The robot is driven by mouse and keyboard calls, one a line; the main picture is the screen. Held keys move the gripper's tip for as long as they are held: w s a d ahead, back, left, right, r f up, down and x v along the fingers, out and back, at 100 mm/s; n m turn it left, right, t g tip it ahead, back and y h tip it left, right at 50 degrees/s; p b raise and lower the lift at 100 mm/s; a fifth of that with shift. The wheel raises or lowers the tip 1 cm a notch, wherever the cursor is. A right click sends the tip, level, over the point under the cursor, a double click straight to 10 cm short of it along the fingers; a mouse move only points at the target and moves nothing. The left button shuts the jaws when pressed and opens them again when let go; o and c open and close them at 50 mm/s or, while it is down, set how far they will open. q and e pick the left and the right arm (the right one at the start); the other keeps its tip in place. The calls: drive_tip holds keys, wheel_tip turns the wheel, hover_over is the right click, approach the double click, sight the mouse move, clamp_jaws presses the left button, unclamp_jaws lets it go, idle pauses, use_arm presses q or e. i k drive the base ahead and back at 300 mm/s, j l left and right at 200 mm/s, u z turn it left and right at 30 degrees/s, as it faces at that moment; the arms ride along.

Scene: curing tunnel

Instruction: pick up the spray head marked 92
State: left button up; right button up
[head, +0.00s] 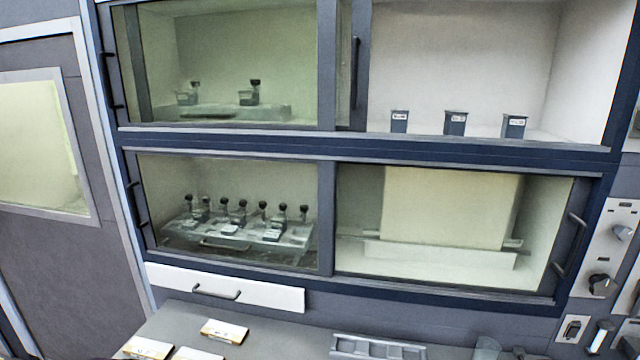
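No mark reading 92 can be made out in the head view. Behind the lower left glass, several small pieces with black round tops stand on a clear rack (206,243); they may be spray heads, and any marks are too small to read. Behind the upper left glass, two similar pieces stand, a left one (188,96) and a right one (250,95). On the upper right shelf stand three dark labelled blocks, a left one (399,122), a middle one (455,124) and a right one (514,127); their labels are unreadable. Neither of my grippers is in view.
The upper right bay looks open; the glass panes have dark handles (354,73). A pale block (450,207) stands behind the lower right pane. A white drawer (226,290) sits above a grey counter (270,338) with boxes (224,331) and a grey rack (378,347). Control knobs (600,284) are at right.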

sight(399, 117)
drive_tip(key=k+l+z, duration=0.2)
drive_tip(key=l+z, duration=0.25)
drive_tip(key=l, duration=0.15)
drive_tip(key=l+z, duration=0.5)
drive_tip(key=l, duration=0.15)
drive_tip(key=l+z, duration=0.45)
drive_tip(key=l, duration=0.25)
drive_tip(key=i+l+z, duration=0.1)
drive_tip(key=l+z, duration=0.4)
drive_tip(key=l, duration=0.15)
drive_tip(key=u, duration=0.4)
drive_tip(key=j+u, duration=0.15)
drive_tip(key=u, duration=0.25)
drive_tip(key=i+u, duration=0.1)
drive_tip(key=u, duration=0.3)
drive_tip(key=j+u, duration=0.1)
drive_tip(key=u, duration=0.7)
drive_tip(key=i, duration=0.05)
